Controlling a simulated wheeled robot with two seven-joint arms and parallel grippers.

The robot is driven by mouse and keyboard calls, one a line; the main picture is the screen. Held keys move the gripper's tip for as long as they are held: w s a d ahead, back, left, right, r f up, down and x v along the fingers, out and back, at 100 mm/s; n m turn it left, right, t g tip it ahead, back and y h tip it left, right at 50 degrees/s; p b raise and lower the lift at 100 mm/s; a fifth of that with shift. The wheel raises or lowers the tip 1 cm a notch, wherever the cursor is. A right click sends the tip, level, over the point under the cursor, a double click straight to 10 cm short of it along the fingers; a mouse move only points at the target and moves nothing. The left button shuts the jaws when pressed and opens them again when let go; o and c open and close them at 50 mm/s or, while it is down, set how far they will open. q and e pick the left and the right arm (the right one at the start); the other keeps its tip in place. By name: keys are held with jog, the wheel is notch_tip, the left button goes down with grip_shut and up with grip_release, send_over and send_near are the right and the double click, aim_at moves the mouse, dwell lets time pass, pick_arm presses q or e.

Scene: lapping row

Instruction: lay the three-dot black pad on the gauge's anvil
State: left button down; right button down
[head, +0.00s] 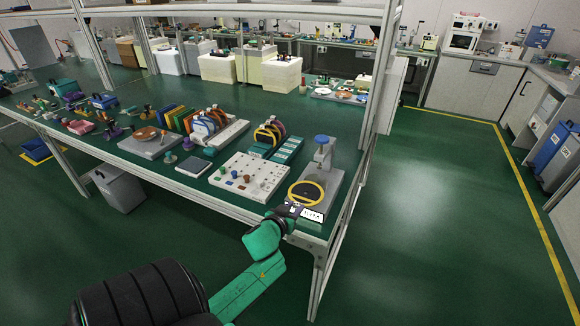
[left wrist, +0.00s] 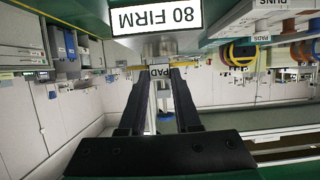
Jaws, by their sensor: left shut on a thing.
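The gauge (head: 323,160) stands at the front right corner of the bench, with a grey base, an upright column and a blue knob. My left gripper (head: 290,210) is at the bench's front edge, just in front of the gauge base. My right gripper is not in view.
A white "80 FIRM" label (left wrist: 156,17) is close by the fingertips. A white board with small pegs (head: 250,178) lies left of the gauge. A rack of rings (head: 270,133) stands behind that board. A bench post (head: 378,70) rises behind the gauge; the floor at right is clear.

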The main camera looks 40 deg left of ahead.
aim_at(307, 191)
pick_arm(q)
jog(key=w+a+b, duration=0.1)
jog(key=w, duration=0.2)
jog(key=w+a+b, duration=0.1)
jog(key=w, duration=0.2)
jog(key=w+a+b, duration=0.1)
jog(key=w+b, duration=0.1)
jog(key=w, duration=0.1)
jog(key=shift+f, duration=0.4)
jog(key=shift+w+f, duration=0.15)
jog(key=shift+f, duration=0.3)
jog(key=shift+r, duration=0.1)
jog(key=c, duration=0.5)
grip_release()
jog(key=shift+c, duration=0.2)
jog(key=shift+s, duration=0.2)
